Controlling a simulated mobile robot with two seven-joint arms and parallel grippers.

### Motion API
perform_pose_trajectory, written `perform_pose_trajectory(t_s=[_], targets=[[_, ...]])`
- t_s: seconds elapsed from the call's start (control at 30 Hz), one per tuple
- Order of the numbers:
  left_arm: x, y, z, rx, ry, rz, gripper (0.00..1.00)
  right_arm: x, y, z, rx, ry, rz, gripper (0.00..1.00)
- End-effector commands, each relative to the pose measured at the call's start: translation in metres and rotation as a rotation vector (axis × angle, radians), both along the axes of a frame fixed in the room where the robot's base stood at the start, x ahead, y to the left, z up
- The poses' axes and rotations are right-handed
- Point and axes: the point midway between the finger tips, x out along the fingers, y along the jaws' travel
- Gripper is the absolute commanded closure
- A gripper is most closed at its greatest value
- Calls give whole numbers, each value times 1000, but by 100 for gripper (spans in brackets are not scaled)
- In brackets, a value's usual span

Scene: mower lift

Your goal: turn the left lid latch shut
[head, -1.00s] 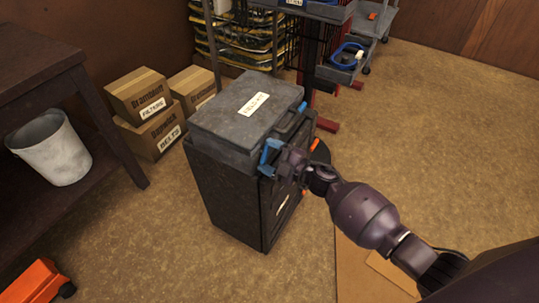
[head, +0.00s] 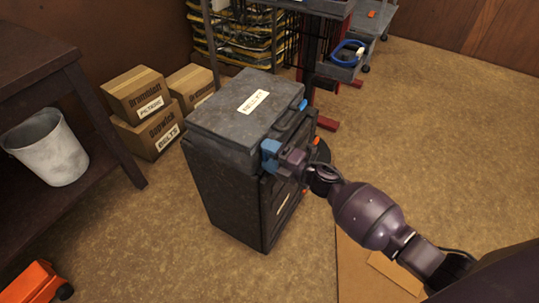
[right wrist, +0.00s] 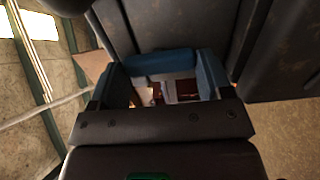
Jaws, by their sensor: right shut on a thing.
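The dark grey case (head: 225,185) stands upright on the carpet with its lid (head: 225,122) down. The left lid latch (head: 269,150) is blue and sits at the near front corner, at the lid seam. My right gripper (head: 279,160) is at this latch and shut on it, hiding part of it. In the right wrist view, the blue latch bar (right wrist: 160,62) lies across between the finger ends, close against the dark case. Whether the latch is fully flat cannot be told. A second blue latch (head: 302,105) is at the lid's far front corner. My left gripper is not in view.
Cardboard boxes (head: 150,135) stand behind the case at left. A dark table (head: 50,75) with a white bucket (head: 48,147) is at far left. A rack and a red-framed stand (head: 325,122) are behind. Carpet to the right is mostly free.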

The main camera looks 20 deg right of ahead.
Motion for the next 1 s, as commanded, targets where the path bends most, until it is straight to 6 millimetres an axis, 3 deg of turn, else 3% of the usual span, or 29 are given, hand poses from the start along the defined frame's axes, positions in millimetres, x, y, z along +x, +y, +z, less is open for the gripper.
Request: perform_pose_trajectory(t_s=[0.37, 0.4, 0.53, 0.83, 1.0], targets=[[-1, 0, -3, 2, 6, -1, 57, -1, -1, -1, -7, -2, 0, 51], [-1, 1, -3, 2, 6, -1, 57, 0, -1, -1, -7, -2, 0, 22], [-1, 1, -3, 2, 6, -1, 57, 0, -1, -1, -6, -2, 0, 2], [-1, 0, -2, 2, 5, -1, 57, -1, -1, 0, -4, -2, 0, 2], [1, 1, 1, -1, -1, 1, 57, -13, -11, 0, -5, -2, -1, 2]])
